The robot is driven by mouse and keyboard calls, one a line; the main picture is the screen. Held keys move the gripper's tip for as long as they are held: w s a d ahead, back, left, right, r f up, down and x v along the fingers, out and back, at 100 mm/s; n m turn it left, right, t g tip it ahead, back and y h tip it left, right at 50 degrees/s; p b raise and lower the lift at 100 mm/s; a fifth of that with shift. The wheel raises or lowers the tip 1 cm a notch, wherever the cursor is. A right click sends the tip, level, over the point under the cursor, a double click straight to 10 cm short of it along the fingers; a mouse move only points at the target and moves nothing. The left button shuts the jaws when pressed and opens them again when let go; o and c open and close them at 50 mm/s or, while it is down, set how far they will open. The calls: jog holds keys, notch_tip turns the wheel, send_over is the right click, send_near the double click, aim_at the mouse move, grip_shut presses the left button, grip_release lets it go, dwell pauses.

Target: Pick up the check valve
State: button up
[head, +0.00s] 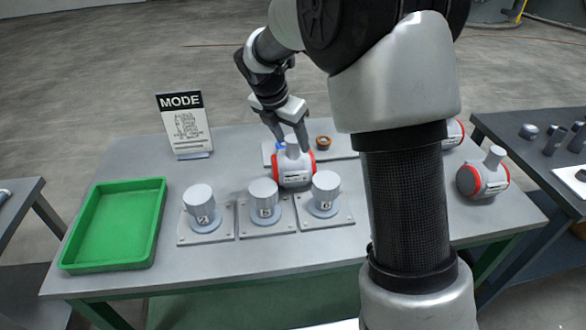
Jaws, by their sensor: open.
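My gripper (289,140) is open and points down over the back middle of the grey table. Its fingers appear on either side of the upright neck of a grey body with red rims (295,172). I cannot tell whether they touch it. A similar grey and red body (483,179) stands at the table's right, and another (453,134) is partly hidden behind my arm. A small blue part (279,146) and a small copper-brown ring-shaped part (323,142) lie near the gripper. No readable label shows which of these is the check valve.
Several grey knobbed cylinders on square plates, including one marked 5 (264,199), stand in front of the gripper. An empty green tray (112,225) is at left. A MODE sign (184,125) stands at the back left. My arm blocks the table's right middle.

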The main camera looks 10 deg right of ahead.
jog(key=x, duration=0.3)
jog(key=shift+r, duration=0.15)
jog(key=c, duration=1.3)
